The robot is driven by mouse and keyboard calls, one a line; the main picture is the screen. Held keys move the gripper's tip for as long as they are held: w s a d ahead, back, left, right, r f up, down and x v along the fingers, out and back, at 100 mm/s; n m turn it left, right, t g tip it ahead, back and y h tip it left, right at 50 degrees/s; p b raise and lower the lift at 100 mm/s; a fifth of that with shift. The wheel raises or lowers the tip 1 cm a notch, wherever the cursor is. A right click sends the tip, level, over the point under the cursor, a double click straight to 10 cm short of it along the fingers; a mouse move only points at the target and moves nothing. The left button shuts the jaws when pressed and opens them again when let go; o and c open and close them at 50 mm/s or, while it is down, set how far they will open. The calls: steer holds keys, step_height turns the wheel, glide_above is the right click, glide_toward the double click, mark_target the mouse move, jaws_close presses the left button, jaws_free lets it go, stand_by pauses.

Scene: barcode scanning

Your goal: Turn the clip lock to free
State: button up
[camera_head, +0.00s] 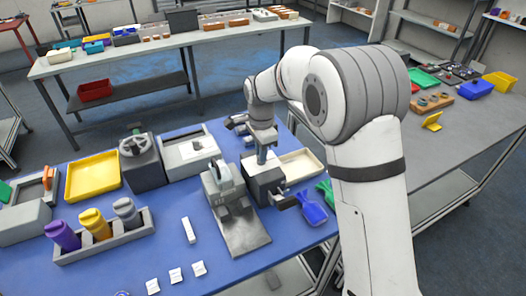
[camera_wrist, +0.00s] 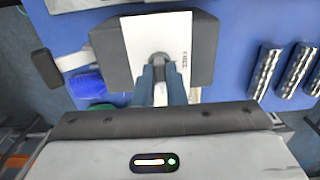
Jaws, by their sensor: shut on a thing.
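A dark grey block (camera_wrist: 200,48) with a white top plate (camera_wrist: 140,38) fills the middle of the wrist view. A grey knob (camera_wrist: 160,58) sits on the plate, with small dark lettering to its right, too small to read surely. I take this block to be the clip lock. My gripper (camera_wrist: 161,72) is shut on the knob, its two fingers on either side. In the head view the block (camera_head: 256,186) stands on the blue table (camera_head: 165,232) and my gripper (camera_head: 262,156) is right above it. The knob is mostly hidden there.
A grey clamp-like fixture (camera_head: 240,230) stands just left of the block. A cream tray (camera_head: 300,164) is behind it to the right. A blue scoop-like item (camera_head: 312,209) and a green one lie close on the right. Bottles stand in a holder (camera_head: 75,256) at left.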

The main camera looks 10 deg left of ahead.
steer(key=shift+d, duration=0.1)
jaws_close()
steer(key=n+b, duration=0.1)
steer(key=n, duration=0.2)
steer(key=shift+n, duration=0.4)
steer(key=n+b, duration=0.1)
steer(key=n, duration=0.1)
steer(key=n+b, duration=0.1)
steer(key=n, duration=0.2)
steer(key=shift+a+n, duration=0.2)
steer(key=shift+n, duration=0.1)
steer(key=n, duration=0.4)
steer(key=shift+w+b, duration=0.1)
steer(key=shift+b, duration=0.2)
steer(key=shift+n, duration=2.2)
